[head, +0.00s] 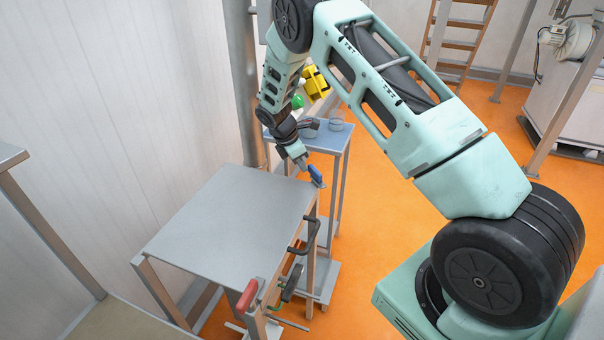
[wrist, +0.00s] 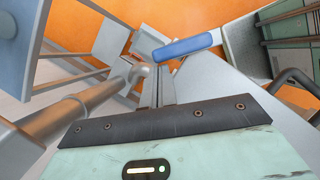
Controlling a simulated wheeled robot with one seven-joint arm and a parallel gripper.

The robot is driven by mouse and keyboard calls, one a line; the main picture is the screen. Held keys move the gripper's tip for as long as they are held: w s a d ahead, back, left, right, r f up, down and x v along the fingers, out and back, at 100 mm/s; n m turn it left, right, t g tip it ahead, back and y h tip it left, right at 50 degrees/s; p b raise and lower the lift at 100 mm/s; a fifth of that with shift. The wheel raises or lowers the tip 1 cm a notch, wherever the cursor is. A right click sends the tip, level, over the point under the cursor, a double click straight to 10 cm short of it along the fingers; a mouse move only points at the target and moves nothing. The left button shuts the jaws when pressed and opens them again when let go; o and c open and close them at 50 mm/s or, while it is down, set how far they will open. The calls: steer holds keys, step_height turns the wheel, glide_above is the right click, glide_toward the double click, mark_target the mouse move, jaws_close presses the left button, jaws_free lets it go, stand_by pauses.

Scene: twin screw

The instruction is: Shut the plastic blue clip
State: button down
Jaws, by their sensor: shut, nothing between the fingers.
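The blue clip (head: 315,173) is at the far right corner of the grey table, with its blue handle slanting and a grey metal end low. In the wrist view its blue handle (wrist: 190,45) lies nearly level, tilted up to the right, above the table edge. My gripper (head: 302,163) is just left of the clip in the head view. In the wrist view my gripper (wrist: 153,62) has its fingers together and empty, at the left end of the blue handle. I cannot tell whether they touch it.
The grey table (head: 225,220) has a bare top. A red-handled clip (head: 247,296) and black handles (head: 292,282) are along its near right side. A blue-topped stand (head: 325,140) with glassware is behind it. A grey pipe (wrist: 75,108) runs left of my gripper.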

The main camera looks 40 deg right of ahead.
steer(key=m, duration=0.1)
steer(key=d+m+g+b, duration=0.1)
steer(key=m, duration=0.1)
steer(key=shift+w+d, duration=0.2)
steer(key=shift+w, duration=0.1)
steer(key=shift+d, duration=0.1)
stand_by(0.4)
steer(key=w+a+r+b, duration=0.3)
steer(key=a+r, duration=0.3)
steer(key=r, duration=0.3)
steer(key=shift+w+a+r+b, duration=0.15)
steer(key=shift+w+a+b, duration=0.2)
steer(key=shift+w, duration=0.1)
stand_by(0.4)
